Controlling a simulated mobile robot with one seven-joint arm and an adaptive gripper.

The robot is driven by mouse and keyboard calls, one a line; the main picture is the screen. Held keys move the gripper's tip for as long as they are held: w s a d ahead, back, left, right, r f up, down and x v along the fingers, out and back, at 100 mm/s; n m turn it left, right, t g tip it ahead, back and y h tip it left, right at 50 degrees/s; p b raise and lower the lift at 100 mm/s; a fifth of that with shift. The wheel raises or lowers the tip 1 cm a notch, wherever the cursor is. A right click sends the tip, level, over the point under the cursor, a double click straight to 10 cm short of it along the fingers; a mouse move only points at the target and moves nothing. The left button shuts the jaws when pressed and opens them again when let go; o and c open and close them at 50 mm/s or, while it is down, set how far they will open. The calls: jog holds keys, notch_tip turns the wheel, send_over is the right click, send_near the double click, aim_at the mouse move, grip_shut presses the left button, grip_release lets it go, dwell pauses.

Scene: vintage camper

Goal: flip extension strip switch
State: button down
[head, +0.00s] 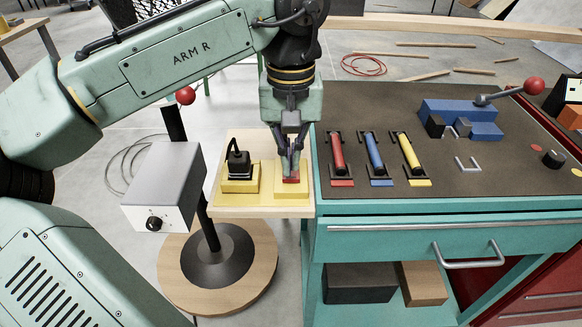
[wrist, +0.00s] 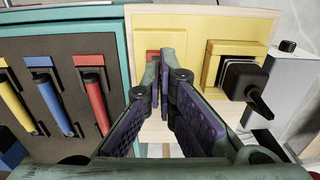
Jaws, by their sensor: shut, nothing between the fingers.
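A pale wooden board (head: 262,207) carries two yellow blocks beside the workbench. The right block (head: 291,188) has a red piece (head: 291,179) on top, likely the switch. The left block (head: 239,186) holds a black part with a lever (head: 239,165), seen also in the wrist view (wrist: 247,82). My gripper (head: 290,172) is shut and empty, pointing down at the red piece. In the wrist view my gripper (wrist: 160,65) covers part of the red piece (wrist: 152,54). I cannot tell whether the fingertips touch it, nor which way the switch is set.
The teal workbench (head: 420,205) adjoins the board on the right. Red (head: 337,152), blue (head: 374,152) and yellow (head: 411,150) handles lie on it, with a blue vise (head: 455,118) behind. A grey box (head: 165,185) on a black stand is close on the left.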

jog(key=shift+f+b, duration=0.6)
jog(key=shift+f, duration=0.55)
dwell(0.4)
notch_tip(320, 180, up, 7)
jog(key=p, duration=0.7)
jog(key=shift+r, duration=0.1)
dwell(0.4)
